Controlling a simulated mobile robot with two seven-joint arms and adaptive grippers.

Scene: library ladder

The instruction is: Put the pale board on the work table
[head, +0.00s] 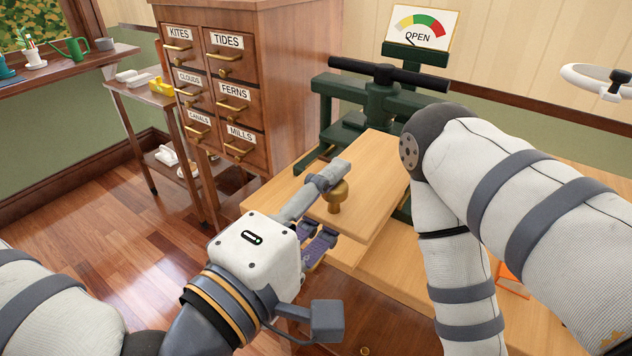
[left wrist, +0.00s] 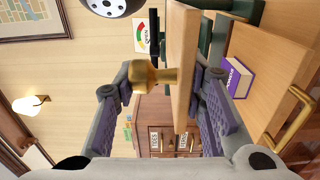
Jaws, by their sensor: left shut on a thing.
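The pale board (head: 385,185) is a flat light-wood panel with a brass knob (head: 337,197) on its upper face. In the left wrist view the board (left wrist: 182,50) stands edge-on between the fingers, with the knob (left wrist: 152,76) towards one fingertip. The work table (head: 400,275), also pale wood, lies below the board.
A green press (head: 340,88) with a dark bar stands behind the board. A labelled drawer cabinet (head: 240,85) is at the back left. An orange item (head: 512,280) lies on the table behind my right arm. A purple book (left wrist: 237,77) shows in the left wrist view.

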